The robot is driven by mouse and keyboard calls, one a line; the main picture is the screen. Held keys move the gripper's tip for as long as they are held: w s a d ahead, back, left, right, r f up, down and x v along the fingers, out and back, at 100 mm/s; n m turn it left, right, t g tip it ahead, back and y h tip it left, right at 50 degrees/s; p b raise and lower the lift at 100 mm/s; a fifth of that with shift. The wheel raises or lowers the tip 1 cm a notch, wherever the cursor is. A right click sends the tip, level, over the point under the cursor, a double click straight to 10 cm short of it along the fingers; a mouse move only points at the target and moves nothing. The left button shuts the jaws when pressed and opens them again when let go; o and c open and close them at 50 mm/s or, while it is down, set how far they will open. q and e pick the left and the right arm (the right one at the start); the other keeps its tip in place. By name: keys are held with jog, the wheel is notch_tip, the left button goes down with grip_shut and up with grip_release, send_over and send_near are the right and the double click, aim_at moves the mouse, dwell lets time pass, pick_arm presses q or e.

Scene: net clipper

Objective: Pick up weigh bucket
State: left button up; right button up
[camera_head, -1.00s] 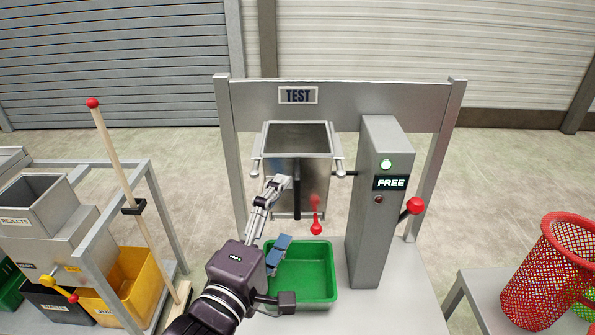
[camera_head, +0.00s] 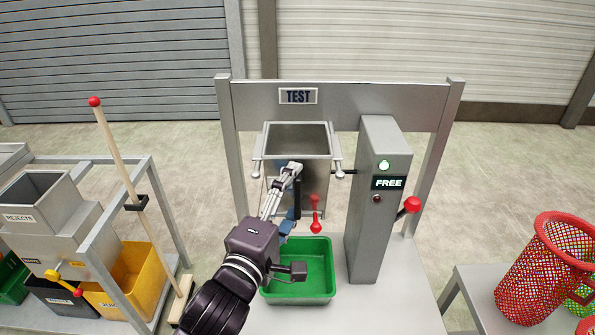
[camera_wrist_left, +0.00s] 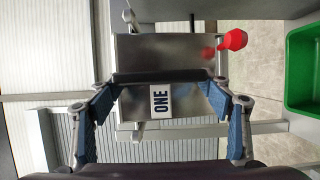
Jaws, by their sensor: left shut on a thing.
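The weigh bucket (camera_head: 310,172) is a grey metal box with an open top, hanging upright in the TEST frame. Its front carries an upright black handle (camera_head: 298,196) and, in the left wrist view, a label reading ONE (camera_wrist_left: 162,103). My left gripper (camera_head: 291,176) is at the bucket's front, shut on the handle. In the left wrist view the blue-padded fingers of this gripper (camera_wrist_left: 160,88) stand at the two ends of the handle (camera_wrist_left: 160,75). The gripper covers part of the bucket's front in the head view. My right gripper is not in view.
A green tray (camera_head: 329,283) stands below the bucket. A grey post (camera_head: 376,235) with a FREE display and a red-knobbed lever (camera_head: 412,205) is close on the right. A red-ended knob (camera_head: 316,226) sits near the bucket's lower right. A red basket (camera_head: 540,280) stands far right.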

pick_arm(q)
jog(key=c, duration=0.5)
jog(key=shift+r, duration=0.1)
jog(key=shift+c, duration=0.5)
